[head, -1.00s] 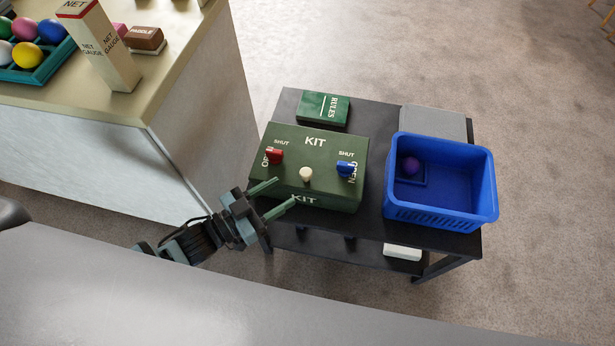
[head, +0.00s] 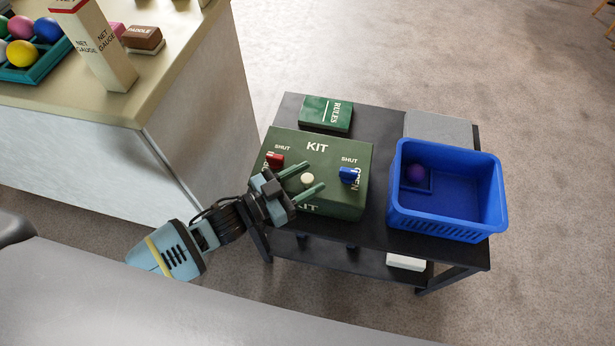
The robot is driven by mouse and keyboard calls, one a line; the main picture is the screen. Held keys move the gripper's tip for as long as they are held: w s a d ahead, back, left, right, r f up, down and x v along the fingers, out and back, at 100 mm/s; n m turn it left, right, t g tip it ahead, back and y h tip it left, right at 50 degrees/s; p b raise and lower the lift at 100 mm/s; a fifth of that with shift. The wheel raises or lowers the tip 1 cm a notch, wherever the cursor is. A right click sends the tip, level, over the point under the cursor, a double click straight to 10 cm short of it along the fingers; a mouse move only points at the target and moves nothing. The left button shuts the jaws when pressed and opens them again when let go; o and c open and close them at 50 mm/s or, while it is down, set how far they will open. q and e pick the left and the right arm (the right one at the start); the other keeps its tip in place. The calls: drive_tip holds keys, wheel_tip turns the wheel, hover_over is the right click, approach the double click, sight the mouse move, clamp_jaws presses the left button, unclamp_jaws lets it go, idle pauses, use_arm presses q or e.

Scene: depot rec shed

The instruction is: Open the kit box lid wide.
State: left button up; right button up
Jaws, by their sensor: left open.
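The green kit box (head: 340,150) stands on a dark cart with its lid down. On the lid are a red latch (head: 274,160) at the left and a blue latch (head: 348,175) at the right, each near a SHUT mark, and a cream knob (head: 307,179) at the front middle. My left gripper (head: 314,176) is open at the box's front edge. Its two green fingers point at the lid, with the knob showing between them; I cannot tell whether they touch it. The gripper hides part of the front KIT lettering. My right gripper is not in view.
A counter (head: 165,75) with a net gauge (head: 100,50) is at the left.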

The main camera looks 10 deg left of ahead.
use_arm(q)
drive_tip(key=shift+w+d, duration=0.2)
drive_tip(key=shift+d, duration=0.05)
clamp_jaws()
idle(0.3)
